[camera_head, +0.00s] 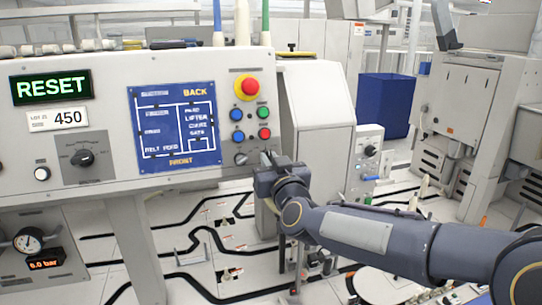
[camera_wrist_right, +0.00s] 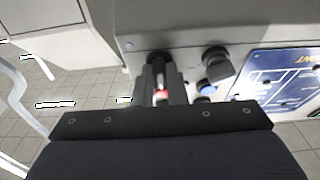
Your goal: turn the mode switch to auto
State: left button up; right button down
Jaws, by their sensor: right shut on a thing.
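The grey control panel (camera_head: 215,170) stands at the left in the head view. My right gripper (camera_head: 268,159) is at its lower right corner, below the red button (camera_head: 264,133). In the right wrist view, the two fingers of the right gripper (camera_wrist_right: 161,76) are closed around a dark knob (camera_wrist_right: 159,58) on the panel; the head view hides this knob behind the gripper. A second knob (camera_head: 241,159) sits just left of the gripper and also shows in the wrist view (camera_wrist_right: 216,62). A black rotary switch (camera_head: 82,157) is on a grey plate farther left. The switch markings are too small to read.
A large red button on yellow (camera_head: 247,87), blue buttons (camera_head: 238,136) and a blue map sign (camera_head: 174,125) share the panel. A green RESET display (camera_head: 52,87) is upper left. A white cabinet (camera_head: 318,110) stands close right of the gripper.

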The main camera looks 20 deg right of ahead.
jog(key=m+h+p, duration=0.1)
jog(key=m+h, duration=0.1)
jog(key=m, duration=0.3)
jog(key=m+g+h+p, duration=0.1)
jog(key=m+h+p, duration=0.1)
jog(key=m, duration=0.4)
jog(key=shift+a+r, duration=0.1)
jog(key=shift+a, duration=0.1)
jog(key=shift+m, duration=0.3)
jog(key=c, duration=1.5)
grip_release()
jog(key=shift+o, duration=0.2)
jog(key=shift+s, duration=0.1)
jog(key=s+a, duration=0.1)
jog(key=s, duration=0.6)
jog(key=shift+s+a, duration=0.25)
jog(key=shift+a, duration=0.05)
